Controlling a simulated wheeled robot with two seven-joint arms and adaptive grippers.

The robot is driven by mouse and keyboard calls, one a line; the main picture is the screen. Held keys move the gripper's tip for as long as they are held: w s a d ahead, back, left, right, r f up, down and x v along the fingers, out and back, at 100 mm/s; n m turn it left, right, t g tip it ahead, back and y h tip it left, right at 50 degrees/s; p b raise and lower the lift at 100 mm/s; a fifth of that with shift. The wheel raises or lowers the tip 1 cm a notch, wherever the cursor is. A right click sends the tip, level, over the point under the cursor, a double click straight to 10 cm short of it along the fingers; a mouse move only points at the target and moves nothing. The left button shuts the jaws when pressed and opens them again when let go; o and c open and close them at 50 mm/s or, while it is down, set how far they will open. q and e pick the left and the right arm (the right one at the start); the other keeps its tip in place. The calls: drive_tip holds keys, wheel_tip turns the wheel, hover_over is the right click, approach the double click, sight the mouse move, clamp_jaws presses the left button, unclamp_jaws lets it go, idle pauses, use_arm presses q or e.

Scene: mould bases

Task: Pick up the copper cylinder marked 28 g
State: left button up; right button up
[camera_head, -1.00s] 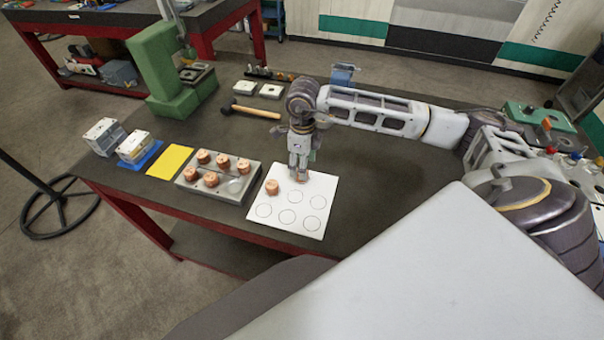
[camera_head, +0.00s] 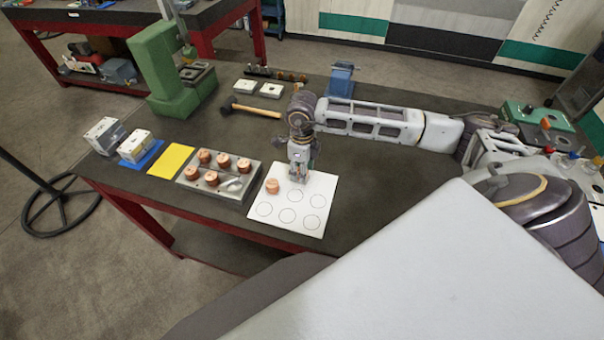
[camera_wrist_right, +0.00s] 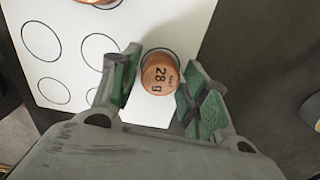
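The copper cylinder marked 28 g (camera_wrist_right: 160,75) stands on the white sheet with printed circles (camera_head: 262,227), its marked top facing up in the right wrist view. My right gripper (camera_head: 298,180) is lowered over the sheet. In the right wrist view its green-padded fingers (camera_wrist_right: 163,95) are spread on either side of the cylinder, with a visible gap on at least the left side. In the head view the gripper hides this cylinder. A second copper cylinder (camera_head: 272,186) stands on the sheet just left of the gripper. My left gripper is not in view.
A grey block (camera_head: 228,195) left of the sheet holds several copper cylinders. A yellow pad (camera_head: 171,161), a mallet (camera_head: 250,109), a green press (camera_head: 163,75) and a blue vise (camera_head: 341,75) are on the table. The tabletop right of the sheet is clear.

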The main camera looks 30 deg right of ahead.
clamp_jaws()
drive_tip(key=shift+r, duration=0.2)
wheel_tip(320, 180, up, 10)
drive_tip(key=b, duration=0.1)
drive_tip(key=shift+f+b, duration=0.15)
drive_tip(key=shift+b, duration=0.15)
idle(0.3)
idle(0.3)
